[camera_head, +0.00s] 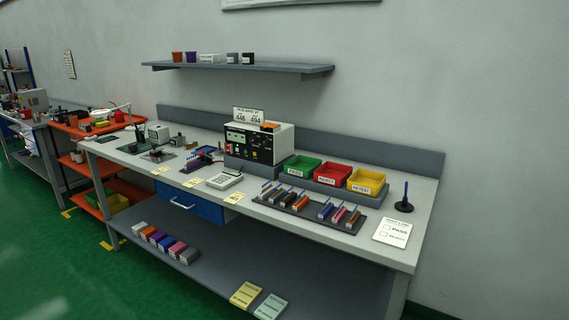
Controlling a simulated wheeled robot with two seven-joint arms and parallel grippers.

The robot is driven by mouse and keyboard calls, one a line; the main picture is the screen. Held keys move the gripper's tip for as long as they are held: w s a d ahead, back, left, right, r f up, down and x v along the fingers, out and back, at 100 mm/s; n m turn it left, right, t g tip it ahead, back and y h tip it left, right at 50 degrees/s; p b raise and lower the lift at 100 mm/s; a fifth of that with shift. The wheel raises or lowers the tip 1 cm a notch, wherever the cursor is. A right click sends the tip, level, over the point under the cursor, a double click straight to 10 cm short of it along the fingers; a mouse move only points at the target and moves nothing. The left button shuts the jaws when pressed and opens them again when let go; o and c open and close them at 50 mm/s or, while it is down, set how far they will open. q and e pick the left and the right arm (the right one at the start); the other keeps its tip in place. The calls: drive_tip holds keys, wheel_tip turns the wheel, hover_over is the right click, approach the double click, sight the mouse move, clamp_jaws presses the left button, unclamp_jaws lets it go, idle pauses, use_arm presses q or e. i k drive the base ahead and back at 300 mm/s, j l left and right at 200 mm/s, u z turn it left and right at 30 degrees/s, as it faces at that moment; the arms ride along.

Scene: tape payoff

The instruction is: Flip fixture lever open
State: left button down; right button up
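A test fixture seems to be the small dark device (203,158) with purple, blue and red parts. It sits on the bench top, left of the white and black test instrument (258,142). It is too small to tell which part is the lever or whether it is open or shut. Neither of my grippers is in the head view, and nothing in view is held.
A shelf (240,68) hangs above. Green floor in front is clear.

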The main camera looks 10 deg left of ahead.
sight(202, 154)
drive_tip(key=i+j, duration=0.4)
drive_tip(key=i, duration=0.15)
drive_tip(key=i+j, duration=0.4)
drive_tip(key=i, duration=0.15)
drive_tip(key=l+z, duration=0.05)
